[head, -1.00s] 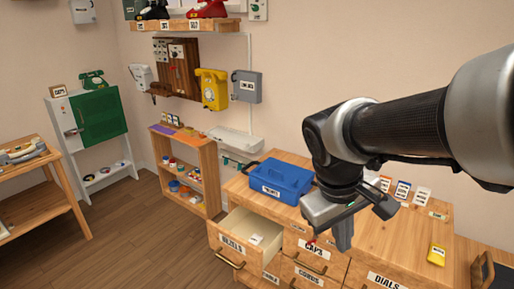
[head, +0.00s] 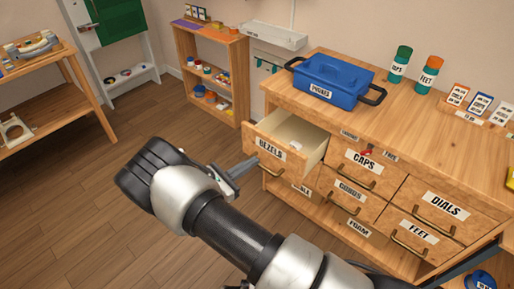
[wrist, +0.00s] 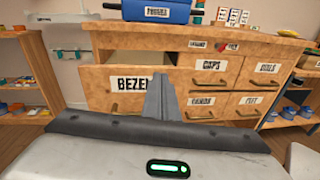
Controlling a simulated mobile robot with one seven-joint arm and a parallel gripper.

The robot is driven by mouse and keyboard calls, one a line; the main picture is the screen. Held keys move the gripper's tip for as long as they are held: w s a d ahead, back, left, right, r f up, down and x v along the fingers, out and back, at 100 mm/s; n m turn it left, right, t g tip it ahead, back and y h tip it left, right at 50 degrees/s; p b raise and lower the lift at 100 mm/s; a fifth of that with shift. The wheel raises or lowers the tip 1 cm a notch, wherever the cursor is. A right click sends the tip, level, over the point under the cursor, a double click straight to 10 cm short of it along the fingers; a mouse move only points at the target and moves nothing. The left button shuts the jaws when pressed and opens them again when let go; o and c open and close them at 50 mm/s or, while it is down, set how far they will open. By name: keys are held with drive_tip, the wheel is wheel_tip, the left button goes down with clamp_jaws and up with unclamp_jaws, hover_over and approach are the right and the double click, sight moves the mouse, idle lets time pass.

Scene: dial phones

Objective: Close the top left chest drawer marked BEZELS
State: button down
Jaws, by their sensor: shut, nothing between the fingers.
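The drawer marked BEZELS (head: 271,149) is at the top left of the wooden chest (head: 375,113) and stands pulled out, with a small white item (head: 296,145) inside. Its front also shows in the wrist view (wrist: 126,88), partly hidden behind my fingers. My gripper (head: 247,163) is shut and empty.
A blue tub (head: 330,82) stands on the chest top, with two labelled bottles (head: 399,65) and cards (head: 478,103) to its right. A low shelf (head: 208,70) with jars stands left of the chest. The floor (head: 110,190) before the chest is clear.

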wheel_tip(320, 180, down, 4)
drive_tip(key=a+n+t+y, duration=0.1)
drive_tip(key=a+n+t, duration=0.1)
drive_tip(key=a, duration=0.1)
drive_tip(key=b, duration=0.2)
approach(273, 142)
drive_tip(key=x, duration=0.6)
drive_tip(key=shift+d, duration=0.3)
drive_tip(key=shift+w, duration=0.1)
